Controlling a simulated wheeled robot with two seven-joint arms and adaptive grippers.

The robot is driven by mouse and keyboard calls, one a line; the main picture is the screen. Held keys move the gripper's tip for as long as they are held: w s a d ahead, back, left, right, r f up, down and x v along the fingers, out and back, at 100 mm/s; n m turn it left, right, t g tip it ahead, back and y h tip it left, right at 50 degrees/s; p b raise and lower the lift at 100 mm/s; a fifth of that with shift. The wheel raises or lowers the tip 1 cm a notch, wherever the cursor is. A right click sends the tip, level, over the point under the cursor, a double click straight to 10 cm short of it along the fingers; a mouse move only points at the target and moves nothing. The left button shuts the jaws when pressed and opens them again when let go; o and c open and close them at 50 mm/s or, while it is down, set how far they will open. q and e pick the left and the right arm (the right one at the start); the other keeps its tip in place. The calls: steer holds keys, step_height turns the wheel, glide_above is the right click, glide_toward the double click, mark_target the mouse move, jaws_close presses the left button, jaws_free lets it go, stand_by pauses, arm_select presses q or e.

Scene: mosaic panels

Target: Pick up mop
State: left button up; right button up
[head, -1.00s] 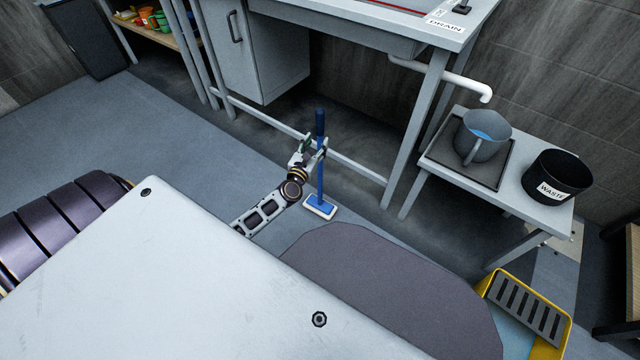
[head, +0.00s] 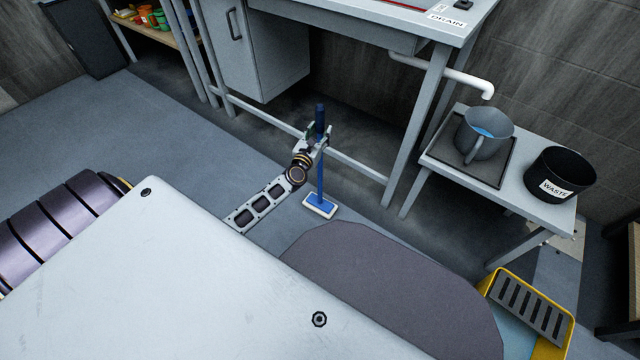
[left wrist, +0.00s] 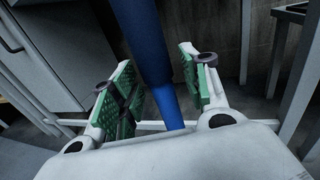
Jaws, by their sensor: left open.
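The mop (head: 320,185) stands upright on the floor in the head view, with a dark blue grip on top, a blue pole and a blue head with a white edge. My left gripper (head: 318,134) is open at the lower part of the dark grip, with its fingers on either side of the handle. In the left wrist view the mop handle (left wrist: 143,40) runs down between the green pads of my left gripper (left wrist: 160,92). My right gripper is not in view.
A grey workbench frame with a lower crossbar (head: 357,168) stands close behind the mop. A small side table (head: 520,197) at right holds a grey jug (head: 484,140) and a black waste bin (head: 560,176). A yellow tray (head: 570,330) lies at lower right. Floor at left is clear.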

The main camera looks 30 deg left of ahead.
arm_select(q)
steer(key=shift+w, duration=0.1)
stand_by(0.4)
jaws_close()
